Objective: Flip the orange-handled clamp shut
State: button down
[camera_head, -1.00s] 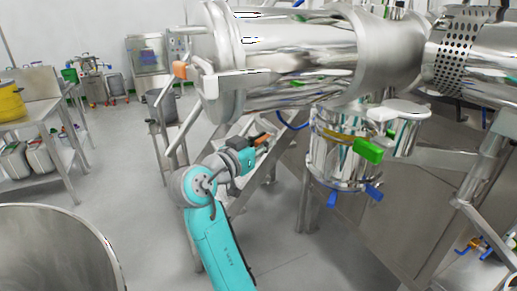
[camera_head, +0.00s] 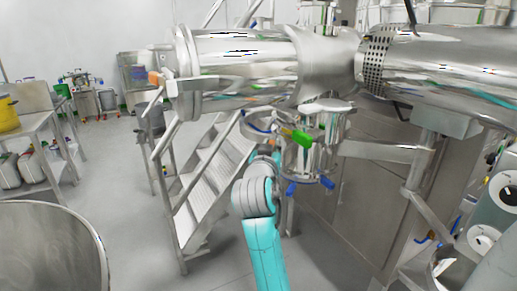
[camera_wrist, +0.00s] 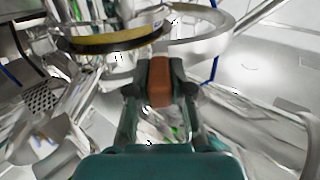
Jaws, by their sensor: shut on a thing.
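In the wrist view, the orange handle (camera_wrist: 160,82) of the clamp sits between the two dark fingers of my gripper (camera_wrist: 160,92), which are shut on it. A pale curved band (camera_wrist: 222,30) stands out beside a round vessel rim with a yellowish seal (camera_wrist: 112,42); the clamp looks open there. In the head view, my forearm and wrist cover the gripper and the orange handle. They are just left of the steel vessel (camera_head: 305,160) under the big horizontal cylinder. A curved metal band (camera_head: 256,130) shows at the vessel's left side.
The vessel also carries a green handle (camera_head: 297,137) and blue handles (camera_head: 327,182). Another orange handle (camera_head: 155,78) is on the big cylinder's left end (camera_head: 188,75). Metal steps (camera_head: 205,185) stand behind my arm.

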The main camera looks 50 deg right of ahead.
jog(key=shift+s+d, duration=0.15)
jog(key=shift+s, duration=0.1)
dwell(0.3)
jog(key=c, duration=1)
grip_release()
jog(key=shift+c, duration=0.2)
jog(key=v, duration=1.2)
jog(key=shift+s+d, duration=0.1)
jog(key=shift+s, duration=0.05)
